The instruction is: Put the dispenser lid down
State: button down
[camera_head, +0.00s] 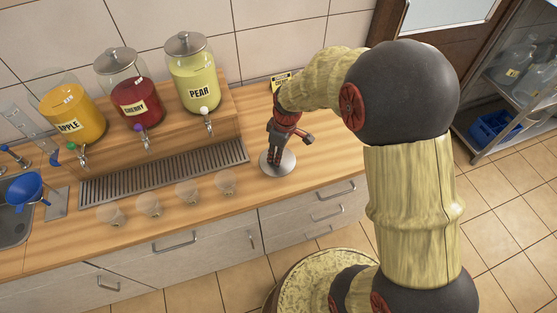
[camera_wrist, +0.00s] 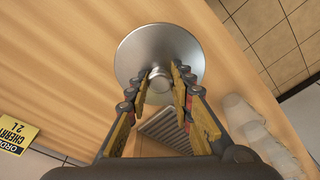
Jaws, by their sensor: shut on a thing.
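The dispenser lid (camera_head: 287,167) is a round silver metal disc with a small knob, over the wooden counter right of the dispensers. It also shows in the wrist view (camera_wrist: 160,38), with its knob between the fingers. My gripper (camera_head: 274,155) points down and is shut on the knob; its fingers also show in the wrist view (camera_wrist: 159,82). The lid looks level and close to the counter; I cannot tell whether it touches. The apple dispenser (camera_head: 75,122) at the left, with orange juice, shows no lid.
The cherry dispenser (camera_head: 140,104) and pear dispenser (camera_head: 198,85) wear lids. Several clear cups (camera_head: 188,191) stand in front of the drip grate (camera_head: 165,172). A yellow order card (camera_head: 281,82) reading cherry stands at the back. The counter around the lid is clear; its front edge is near.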

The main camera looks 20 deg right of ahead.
jog(key=shift+w+d+f, duration=0.2)
jog(key=shift+f, duration=1.7)
jog(key=shift+b, duration=0.3)
jog(key=shift+f, duration=0.15)
jog(key=c, duration=1.6)
grip_release()
jog(key=shift+o, duration=0.2)
